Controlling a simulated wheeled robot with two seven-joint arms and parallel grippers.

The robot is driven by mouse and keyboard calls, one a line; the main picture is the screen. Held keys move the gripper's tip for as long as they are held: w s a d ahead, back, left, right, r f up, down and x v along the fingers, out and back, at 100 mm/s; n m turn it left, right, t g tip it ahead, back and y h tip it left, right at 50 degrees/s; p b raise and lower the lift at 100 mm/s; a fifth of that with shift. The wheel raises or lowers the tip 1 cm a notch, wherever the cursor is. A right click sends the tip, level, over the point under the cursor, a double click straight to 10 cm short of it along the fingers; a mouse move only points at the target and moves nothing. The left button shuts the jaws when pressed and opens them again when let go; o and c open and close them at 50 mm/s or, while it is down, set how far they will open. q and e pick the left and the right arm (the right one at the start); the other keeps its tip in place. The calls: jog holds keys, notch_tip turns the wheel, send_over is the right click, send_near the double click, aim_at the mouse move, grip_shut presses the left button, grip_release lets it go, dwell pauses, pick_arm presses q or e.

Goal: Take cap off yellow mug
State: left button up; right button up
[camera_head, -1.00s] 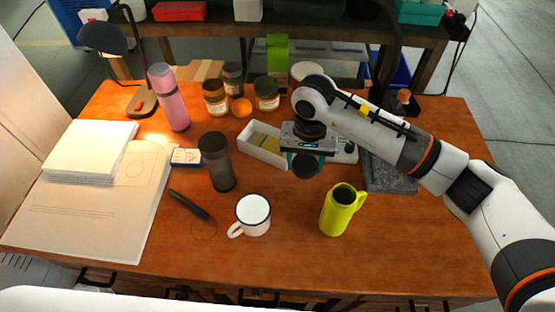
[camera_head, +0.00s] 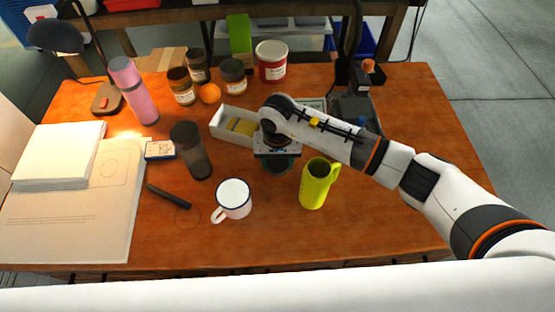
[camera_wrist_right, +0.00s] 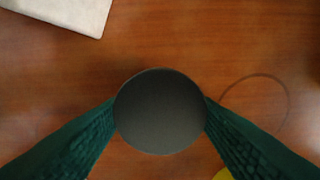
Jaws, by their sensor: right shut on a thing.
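The yellow mug (camera_head: 314,186) stands upright on the wooden table, its handle to the right and its top showing a dark opening with no cap on it. My right gripper (camera_head: 277,166) is just left of the mug, pointing down. In the right wrist view its green fingers are shut on a round dark grey cap (camera_wrist_right: 160,111), one finger on each side. Bare table shows around the cap there. A sliver of the yellow mug (camera_wrist_right: 222,174) shows at the bottom edge. How far the cap is above the table is hard to tell. My left gripper is out of view.
A white enamel mug (camera_head: 233,199) stands in front left of the gripper. A white tray (camera_head: 230,136) is behind it on the left. A dark tumbler (camera_head: 191,151), a black pen-like tool (camera_head: 168,196) and papers (camera_head: 60,155) lie farther left. The front right table is clear.

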aim_at(277, 165)
jog(key=shift+f, duration=0.2)
jog(key=o, duration=1.1)
jog(key=shift+r, duration=0.1)
jog(key=shift+r+p, duration=0.3)
jog(key=shift+p, duration=0.05)
notch_tip(277, 165, up, 12)
jog(key=b, duration=0.2)
jog(key=shift+f+b, duration=0.15)
jog(key=shift+b, duration=0.15)
jog(key=shift+s, duration=0.1)
